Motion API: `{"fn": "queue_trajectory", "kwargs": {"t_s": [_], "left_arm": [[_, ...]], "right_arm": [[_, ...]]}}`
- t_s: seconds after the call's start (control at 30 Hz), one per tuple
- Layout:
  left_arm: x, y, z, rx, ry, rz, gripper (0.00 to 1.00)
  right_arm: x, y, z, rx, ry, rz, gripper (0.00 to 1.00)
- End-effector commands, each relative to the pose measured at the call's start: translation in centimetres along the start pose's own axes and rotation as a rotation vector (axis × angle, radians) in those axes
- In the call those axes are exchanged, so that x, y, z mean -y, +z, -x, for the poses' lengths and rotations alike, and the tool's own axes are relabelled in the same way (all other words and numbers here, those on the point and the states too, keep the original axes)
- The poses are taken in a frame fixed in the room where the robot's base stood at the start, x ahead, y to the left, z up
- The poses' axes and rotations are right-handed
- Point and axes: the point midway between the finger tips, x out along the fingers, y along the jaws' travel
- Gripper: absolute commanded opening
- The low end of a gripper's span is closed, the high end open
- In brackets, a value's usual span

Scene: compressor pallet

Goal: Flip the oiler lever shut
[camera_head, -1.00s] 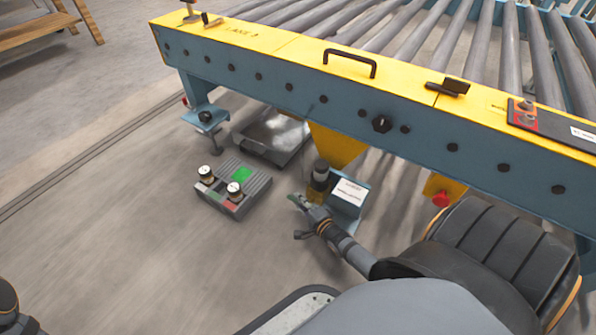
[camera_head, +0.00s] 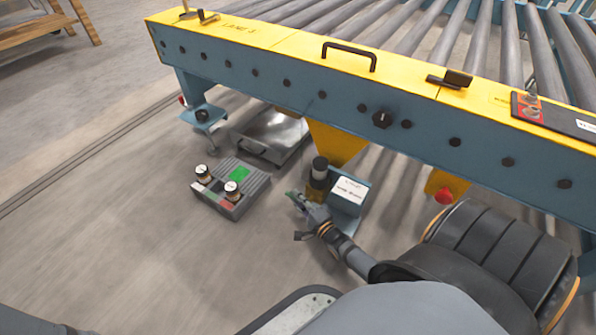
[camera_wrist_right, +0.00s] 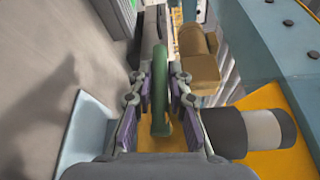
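The oiler (camera_head: 319,180), with an amber body and a black cap, stands by a small blue bracket under the conveyor's front rail. A green lever (camera_wrist_right: 160,85) stands between the fingers of my right gripper (camera_wrist_right: 158,100) in the right wrist view. Gaps show between the lever and both purple finger pads, so the fingers are open around it. In the head view my right gripper (camera_head: 303,216) is just left of and below the oiler, and only a bit of green shows at its tip. My left gripper is out of view.
A blue rail with a yellow top (camera_head: 290,45) runs above the oiler. A white label plate (camera_head: 350,189) is close on its right, and a red knob (camera_head: 445,196) is further right. A grey box with two gauges (camera_head: 232,190) stands left.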

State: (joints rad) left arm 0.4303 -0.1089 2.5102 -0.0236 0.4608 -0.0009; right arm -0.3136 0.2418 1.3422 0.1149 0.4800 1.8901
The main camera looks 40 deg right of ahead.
Motion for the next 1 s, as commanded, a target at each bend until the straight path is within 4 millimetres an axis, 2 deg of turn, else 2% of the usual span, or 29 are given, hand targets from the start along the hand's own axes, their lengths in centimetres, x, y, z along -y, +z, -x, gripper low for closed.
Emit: {"fn": "queue_trajectory", "kwargs": {"t_s": [0.03,0.13,0.47,0.57,0.83,1.0], "left_arm": [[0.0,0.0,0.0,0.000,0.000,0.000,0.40],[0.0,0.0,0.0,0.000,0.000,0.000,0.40],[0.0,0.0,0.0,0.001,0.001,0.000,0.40],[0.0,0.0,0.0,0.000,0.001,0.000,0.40],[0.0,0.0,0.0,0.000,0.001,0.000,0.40],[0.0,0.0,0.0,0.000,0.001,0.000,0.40]], "right_arm": [[0.1,0.0,-0.1,0.001,-0.002,0.000,0.26],[0.1,0.0,0.0,0.000,-0.001,0.000,0.38],[-0.1,0.0,0.4,0.000,0.002,0.001,0.38],[-0.2,-0.1,1.9,0.000,0.005,0.001,0.38],[-0.1,0.0,8.4,0.000,0.005,0.000,0.38],[-0.1,0.0,11.1,0.000,0.003,0.000,0.38]]}}
